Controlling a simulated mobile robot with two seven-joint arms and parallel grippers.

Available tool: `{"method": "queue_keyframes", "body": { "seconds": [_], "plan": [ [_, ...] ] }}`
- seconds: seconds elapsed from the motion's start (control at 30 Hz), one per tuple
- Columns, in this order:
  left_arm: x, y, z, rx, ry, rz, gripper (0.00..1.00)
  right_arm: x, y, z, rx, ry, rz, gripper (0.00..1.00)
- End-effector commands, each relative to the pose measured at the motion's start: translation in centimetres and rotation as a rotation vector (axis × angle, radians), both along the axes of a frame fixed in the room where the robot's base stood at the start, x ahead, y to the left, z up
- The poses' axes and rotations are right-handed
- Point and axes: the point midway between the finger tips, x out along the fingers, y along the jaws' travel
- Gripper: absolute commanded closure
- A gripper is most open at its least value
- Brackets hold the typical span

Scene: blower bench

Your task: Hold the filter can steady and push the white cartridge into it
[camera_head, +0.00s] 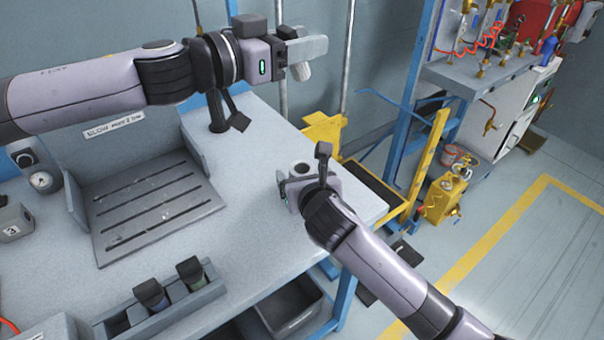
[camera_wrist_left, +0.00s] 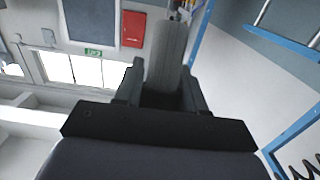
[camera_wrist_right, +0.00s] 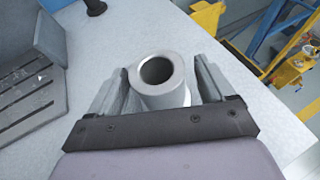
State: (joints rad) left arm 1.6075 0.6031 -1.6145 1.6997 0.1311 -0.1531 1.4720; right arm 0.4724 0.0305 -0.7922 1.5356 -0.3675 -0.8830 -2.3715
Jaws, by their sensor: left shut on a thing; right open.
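The filter can (camera_wrist_right: 165,100) is a pale grey cylinder with a round dark opening on top. It stands upright on the bench and also shows in the head view (camera_head: 300,177). My right gripper (camera_wrist_right: 161,78) is open, with one finger on either side of the can and narrow gaps beside it. My left gripper (camera_head: 303,58) is up in the air above the bench, beyond the can in the head view. It is shut on the cartridge (camera_wrist_left: 169,55), a cylinder that looks grey in shade. The cartridge's lower part is hidden between the fingers.
A slotted grey plate (camera_head: 155,205) lies on the bench's left. A rack with dark-topped items (camera_head: 172,292) sits at the front edge. A black stand (camera_head: 222,118) is at the back. A yellow frame (camera_head: 325,130) adjoins the bench's right end. The bench between plate and can is clear.

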Motion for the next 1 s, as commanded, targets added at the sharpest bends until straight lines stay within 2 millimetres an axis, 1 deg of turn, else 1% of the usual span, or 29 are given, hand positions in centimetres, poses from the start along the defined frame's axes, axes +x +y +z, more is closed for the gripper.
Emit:
{"method": "queue_keyframes", "body": {
  "seconds": [0.13, 0.4, 0.43, 0.47, 0.5, 0.57, 0.6, 1.0],
  "plan": [
    [0.0, 0.0, 0.03, 0.0, 0.0, 0.0, 1.0, 0.41, 0.15, -0.15, 0.001, -0.001, 0.001, 0.18],
    [-0.01, -0.01, 0.03, 0.0, 0.0, 0.0, 1.0, 0.45, 0.16, -0.18, 0.001, -0.001, 0.001, 0.18],
    [-0.01, -0.01, 0.03, 0.0, 0.0, 0.0, 1.0, 0.44, 0.16, -0.17, 0.001, -0.001, 0.001, 0.25],
    [0.0, 0.0, 0.03, 0.0, 0.0, 0.0, 1.0, 0.44, 0.16, -0.18, 0.001, -0.001, 0.001, 0.34],
    [0.0, 0.0, 0.03, 0.0, 0.0, 0.0, 1.0, 0.44, 0.16, -0.18, 0.001, -0.001, 0.001, 0.47],
    [0.0, 0.0, 0.03, 0.0, 0.0, 0.0, 1.0, 0.44, 0.16, -0.18, 0.0, 0.0, 0.001, 0.67],
    [-0.01, -0.01, 0.03, 0.0, 0.0, 0.0, 1.0, 0.44, 0.15, -0.19, 0.0, 0.0, 0.001, 0.8],
    [0.0, 0.0, 0.03, 0.0, 0.0, 0.0, 1.0, 0.42, 0.13, -0.22, 0.0, 0.0, 0.001, 0.81]
  ]
}}
